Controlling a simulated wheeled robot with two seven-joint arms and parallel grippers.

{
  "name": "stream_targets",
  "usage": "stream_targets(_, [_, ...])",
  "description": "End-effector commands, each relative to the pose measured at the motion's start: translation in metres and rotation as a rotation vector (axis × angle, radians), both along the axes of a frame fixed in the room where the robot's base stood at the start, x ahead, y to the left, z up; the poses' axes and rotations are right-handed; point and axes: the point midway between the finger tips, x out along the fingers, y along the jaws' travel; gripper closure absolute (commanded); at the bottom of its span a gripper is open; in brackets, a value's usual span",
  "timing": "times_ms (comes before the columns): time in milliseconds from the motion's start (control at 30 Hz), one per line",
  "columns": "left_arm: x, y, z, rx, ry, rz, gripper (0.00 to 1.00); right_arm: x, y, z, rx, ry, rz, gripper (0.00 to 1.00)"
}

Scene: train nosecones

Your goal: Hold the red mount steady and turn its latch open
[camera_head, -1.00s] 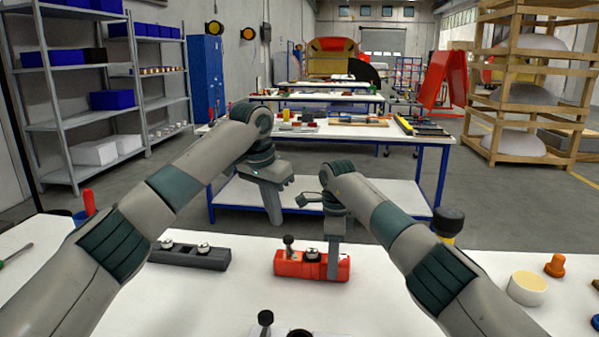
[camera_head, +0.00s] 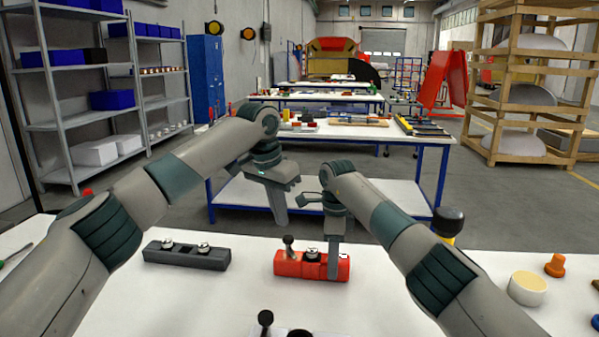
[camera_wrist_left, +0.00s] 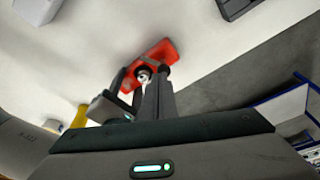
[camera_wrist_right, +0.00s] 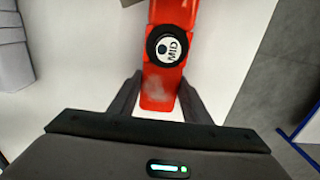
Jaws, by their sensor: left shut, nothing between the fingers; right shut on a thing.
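The red mount (camera_head: 290,264) lies on the white table in the head view. My right gripper (camera_head: 333,274) is shut on the mount's right end. In the right wrist view, its fingers (camera_wrist_right: 160,98) straddle the red body (camera_wrist_right: 158,84), below a round cap marked MID (camera_wrist_right: 168,47). The mount also shows beyond the left fingers in the left wrist view (camera_wrist_left: 160,52), partly hidden.
A dark grey mount (camera_head: 187,255) with two silver knobs lies to the left. A black knob (camera_head: 265,318) stands at the front edge. A cream cylinder (camera_head: 528,288) and an orange piece (camera_head: 555,264) are at the right. White table surface is clear around the red mount.

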Motion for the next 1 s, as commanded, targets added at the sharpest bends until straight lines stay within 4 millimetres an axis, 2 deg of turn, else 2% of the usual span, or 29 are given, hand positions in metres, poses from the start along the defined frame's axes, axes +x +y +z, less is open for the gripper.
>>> stream_targets(600, [0.0,0.0,-0.057,-0.001,0.001,0.0,1.0,0.0,0.0,0.001,0.0,-0.001,0.0,0.83])
stream_targets(1000, [0.0,0.0,-0.063,-0.001,-0.001,0.0,1.0,0.0,0.0,0.0,0.0,-0.001,0.0,0.83])
